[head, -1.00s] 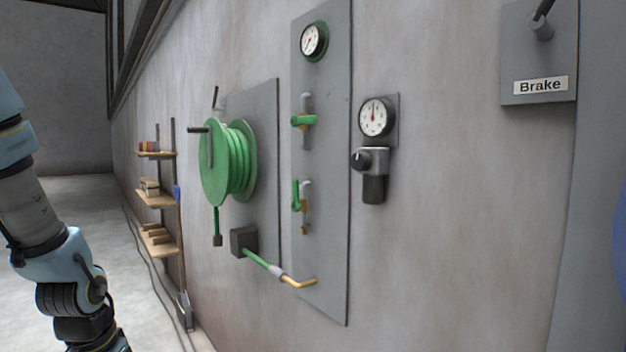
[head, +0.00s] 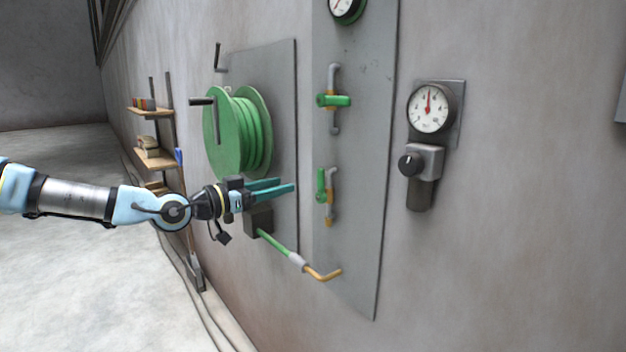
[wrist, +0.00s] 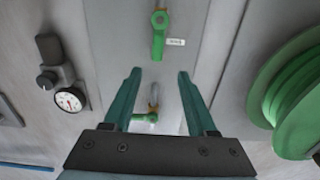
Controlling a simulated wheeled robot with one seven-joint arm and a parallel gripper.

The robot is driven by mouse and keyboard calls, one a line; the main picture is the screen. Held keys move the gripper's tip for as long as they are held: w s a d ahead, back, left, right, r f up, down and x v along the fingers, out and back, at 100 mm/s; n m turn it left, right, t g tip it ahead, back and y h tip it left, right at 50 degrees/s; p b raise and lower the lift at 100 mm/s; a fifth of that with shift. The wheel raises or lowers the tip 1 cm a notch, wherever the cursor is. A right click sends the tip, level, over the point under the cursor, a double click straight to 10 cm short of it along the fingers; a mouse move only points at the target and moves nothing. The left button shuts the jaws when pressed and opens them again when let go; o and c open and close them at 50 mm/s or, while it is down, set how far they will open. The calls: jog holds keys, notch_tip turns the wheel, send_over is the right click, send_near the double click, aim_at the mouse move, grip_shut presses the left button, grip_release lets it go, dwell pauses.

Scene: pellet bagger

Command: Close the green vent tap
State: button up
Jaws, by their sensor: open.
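Two green-handled taps are on a grey wall panel. The upper tap (head: 333,100) has its handle crosswise to its pipe; it also shows low in the wrist view (wrist: 145,117). The lower tap (head: 321,185) has its handle along its pipe; in the upside-down wrist view (wrist: 158,38) it is at the top, beyond my fingertips. A small white label (wrist: 176,42) sits beside it, too small to read, so I cannot tell which tap is the vent. My gripper (head: 287,186) is open and empty, left of the lower tap; it also shows in the wrist view (wrist: 159,74), touching neither tap.
A green hose reel (head: 238,132) with a crank stands out from the wall at left. A green hose (head: 274,243) ends in a brass elbow below the lower tap. A gauge (head: 431,107) with a black knob (head: 410,164) is to the right. Shelves (head: 155,158) stand farther left.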

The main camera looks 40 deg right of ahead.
aim_at(318, 177)
jog(key=d+b, duration=0.3)
jog(key=b, duration=0.1)
jog(key=d+b, duration=0.3)
jog(key=b, duration=0.1)
jog(key=s+d+b, duration=0.1)
jog(key=d+b, duration=0.1)
jog(key=b, duration=0.2)
jog(key=shift+d, duration=1.2)
jog(key=shift+f, duration=0.1)
grip_shut()
dwell(0.5)
